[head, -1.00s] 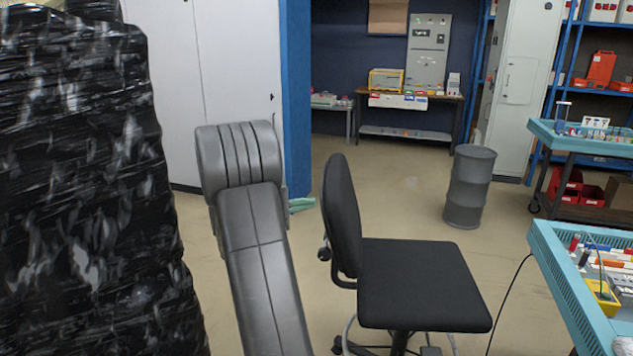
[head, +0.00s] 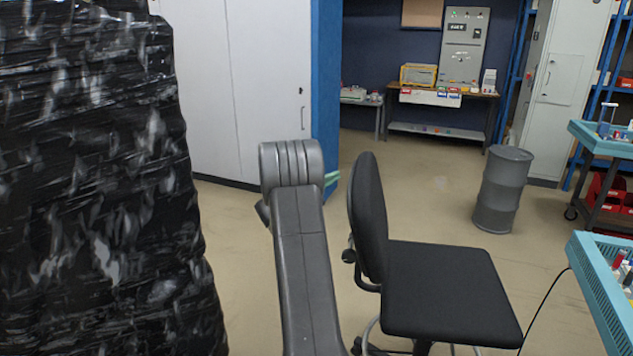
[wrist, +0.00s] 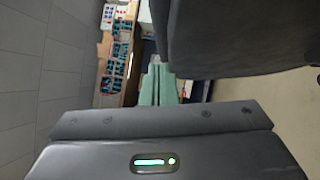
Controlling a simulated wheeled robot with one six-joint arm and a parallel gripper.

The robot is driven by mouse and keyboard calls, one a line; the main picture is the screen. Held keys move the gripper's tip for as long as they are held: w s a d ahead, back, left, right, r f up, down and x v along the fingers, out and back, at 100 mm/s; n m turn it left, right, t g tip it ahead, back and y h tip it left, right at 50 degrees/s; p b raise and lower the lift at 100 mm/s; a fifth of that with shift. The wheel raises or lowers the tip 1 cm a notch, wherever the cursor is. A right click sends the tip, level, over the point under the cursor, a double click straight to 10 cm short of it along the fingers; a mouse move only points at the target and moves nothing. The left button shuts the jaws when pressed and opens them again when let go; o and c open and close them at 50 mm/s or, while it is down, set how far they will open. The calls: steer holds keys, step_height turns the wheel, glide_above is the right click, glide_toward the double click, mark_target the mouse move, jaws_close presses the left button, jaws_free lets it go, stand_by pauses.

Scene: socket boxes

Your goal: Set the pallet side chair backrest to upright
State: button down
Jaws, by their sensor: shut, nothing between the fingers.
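The black office chair stands right of my arm in the head view. Its backrest (head: 368,220) is seen nearly edge-on, with the top leaning slightly left, away from the seat (head: 450,290). My gripper (head: 332,178) shows as pale green fingertips beyond the end of my arm, just left of the upper backrest. Whether they touch cannot be told. In the wrist view the green fingers (wrist: 158,85) are together, with nothing between them. A dark surface, probably the backrest (wrist: 240,40), fills the upper right close by.
A tall pallet load in black wrap (head: 95,190) stands close on the left. A grey drum (head: 502,190) stands behind the chair to the right. A blue-edged workbench (head: 595,290) is at the right edge. Open floor lies beyond the chair.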

mark_target(372, 173)
steer(key=shift+s+d+r, duration=0.15)
steer(key=shift+d+r, duration=0.1)
steer(key=shift+d, duration=0.5)
steer(key=shift+s+d+r, duration=0.15)
steer(key=shift+d+r, duration=0.05)
steer(key=shift+d, duration=0.55)
steer(key=d+b, duration=0.1)
steer(key=b, duration=0.1)
steer(key=d+m+g+b, duration=0.1)
steer(key=d+b, duration=0.1)
steer(key=d+m+y+b, duration=0.1)
steer(key=d+b, duration=0.1)
steer(key=shift+s+d+r+g, duration=0.2)
steer(key=shift+s+r+g, duration=0.1)
steer(key=shift+s+d+r+m+y+b, duration=0.1)
steer(key=shift+d+r+m+y+b, duration=0.2)
steer(key=shift+d+b, duration=0.15)
steer(key=shift+f, duration=0.1)
